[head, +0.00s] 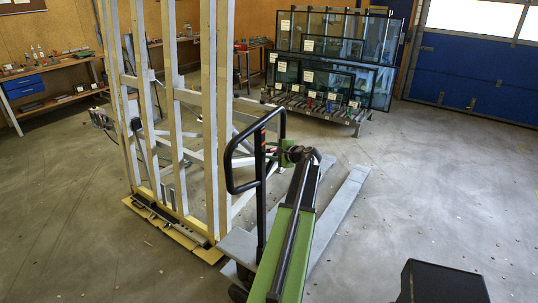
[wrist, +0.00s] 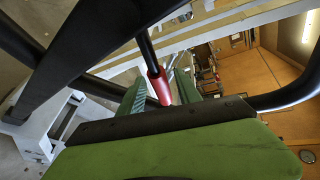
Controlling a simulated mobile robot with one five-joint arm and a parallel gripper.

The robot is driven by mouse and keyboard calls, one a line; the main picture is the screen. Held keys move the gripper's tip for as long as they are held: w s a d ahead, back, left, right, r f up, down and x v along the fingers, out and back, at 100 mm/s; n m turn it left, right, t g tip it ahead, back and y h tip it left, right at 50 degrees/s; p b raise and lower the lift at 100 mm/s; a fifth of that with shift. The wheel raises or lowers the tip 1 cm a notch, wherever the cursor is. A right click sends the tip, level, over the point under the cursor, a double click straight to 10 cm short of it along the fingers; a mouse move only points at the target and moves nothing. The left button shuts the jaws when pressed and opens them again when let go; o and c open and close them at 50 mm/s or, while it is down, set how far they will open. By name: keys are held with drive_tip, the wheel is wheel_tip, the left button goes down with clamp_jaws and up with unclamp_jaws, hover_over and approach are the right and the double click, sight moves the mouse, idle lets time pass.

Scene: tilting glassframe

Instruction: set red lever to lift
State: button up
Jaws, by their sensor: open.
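The red lever (wrist: 158,86) shows in the wrist view as a short red piece at the end of a thin black rod. My gripper (wrist: 161,80) is open, with one green finger on each side of the lever. The lever appears between the fingers, and I cannot tell whether either finger touches it. In the head view, my gripper (head: 278,149) is beside the black loop handle (head: 232,162) of a pallet truck. The lever's setting cannot be read from these views.
The pallet truck's grey forks (head: 343,205) extend over the floor. A tall wooden frame (head: 175,125) stands close on the left. A rack of glass panes (head: 328,60) stands behind. A workbench (head: 52,72) is at the far left. Open floor lies to the right.

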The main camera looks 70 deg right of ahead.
drive_tip(key=shift+s, duration=0.1)
drive_tip(key=p+v, duration=0.5)
drive_tip(key=v, duration=1.2)
drive_tip(key=shift+r+p, duration=0.2)
drive_tip(key=shift+p, duration=0.2)
drive_tip(key=shift+s, duration=0.1)
